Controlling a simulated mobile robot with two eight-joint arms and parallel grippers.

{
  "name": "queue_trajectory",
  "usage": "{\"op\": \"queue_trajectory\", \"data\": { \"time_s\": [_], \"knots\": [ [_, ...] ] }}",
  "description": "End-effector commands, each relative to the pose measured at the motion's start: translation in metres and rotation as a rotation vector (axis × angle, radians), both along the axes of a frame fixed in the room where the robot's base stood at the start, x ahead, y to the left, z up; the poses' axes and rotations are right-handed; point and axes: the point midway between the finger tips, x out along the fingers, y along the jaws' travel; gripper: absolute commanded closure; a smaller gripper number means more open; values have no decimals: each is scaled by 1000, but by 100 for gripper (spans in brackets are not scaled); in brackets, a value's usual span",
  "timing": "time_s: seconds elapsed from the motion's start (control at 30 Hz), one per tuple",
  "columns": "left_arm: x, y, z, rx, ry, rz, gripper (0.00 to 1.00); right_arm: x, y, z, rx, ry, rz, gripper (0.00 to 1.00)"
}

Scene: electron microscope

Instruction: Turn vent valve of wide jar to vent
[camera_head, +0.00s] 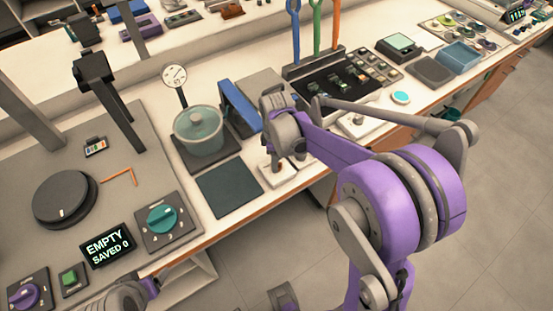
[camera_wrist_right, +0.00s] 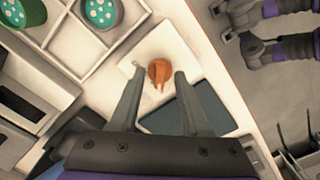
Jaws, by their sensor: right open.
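The wide jar (camera_head: 198,130) is a clear glass vessel with a teal-tinted lid, standing on a dark base, with a round dial gauge (camera_head: 174,76) behind it. To its right, a small white plate (camera_head: 273,177) carries an orange knob, which looks like the vent valve. In the right wrist view the orange knob (camera_wrist_right: 160,73) shows between the fingertips of my right gripper (camera_wrist_right: 159,78). The gripper is open, with a gap on each side of the knob. In the head view the wrist partly hides the knob. The fingers of my left gripper are not seen.
A dark flat pad (camera_head: 230,189) lies left of the white plate, near the bench's front edge. A blue upright panel (camera_head: 240,106) stands behind the wrist. A control panel with a teal dial (camera_head: 162,220) and a display reading EMPTY (camera_head: 106,245) is at left.

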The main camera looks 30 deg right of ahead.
Motion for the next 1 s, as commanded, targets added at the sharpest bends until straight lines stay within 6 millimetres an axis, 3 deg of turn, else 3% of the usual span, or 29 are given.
{"op": "queue_trajectory", "data": {
  "time_s": [0.1,0.37,1.0],
  "knots": [
    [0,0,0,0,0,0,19,0,0,0,0,0,0,56],
    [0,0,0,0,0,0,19,0,0,0,0,0,0,100],
    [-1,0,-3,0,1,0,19,0,0,0,0,0,-100,100]
  ]
}}
